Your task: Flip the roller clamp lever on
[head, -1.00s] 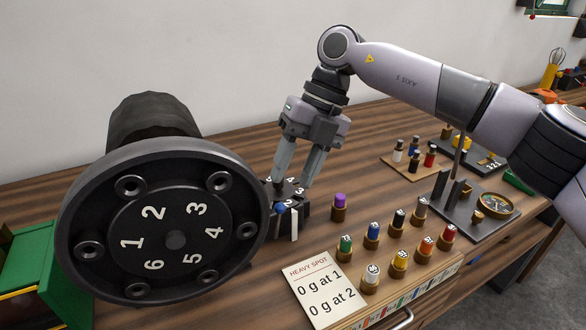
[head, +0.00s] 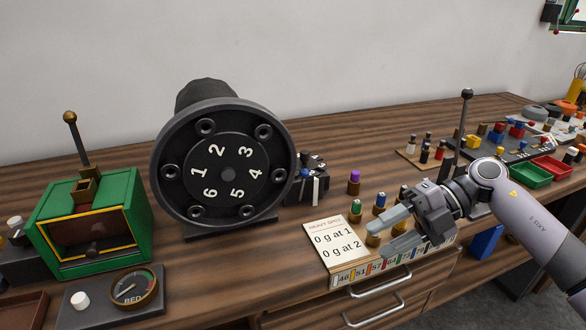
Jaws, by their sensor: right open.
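Two upright levers show, and I cannot tell which one is the roller clamp lever. One is a dark rod with a brown ball (head: 70,117), rising from a brown block on the green box (head: 145,212) at the left. The other is a thin rod with a black ball (head: 467,94), standing behind my right wrist; its base is mostly hidden. My right gripper (head: 372,234) is open, pointing left over the coloured pegs beside the heavy spot card, far from the green box. It hides some pegs; no held object shows. My left gripper is not in view.
The heavy spot card (head: 336,245) lies in front. A dial gauge (head: 134,288) sits before the green box. Bare wood lies between gauge and card.

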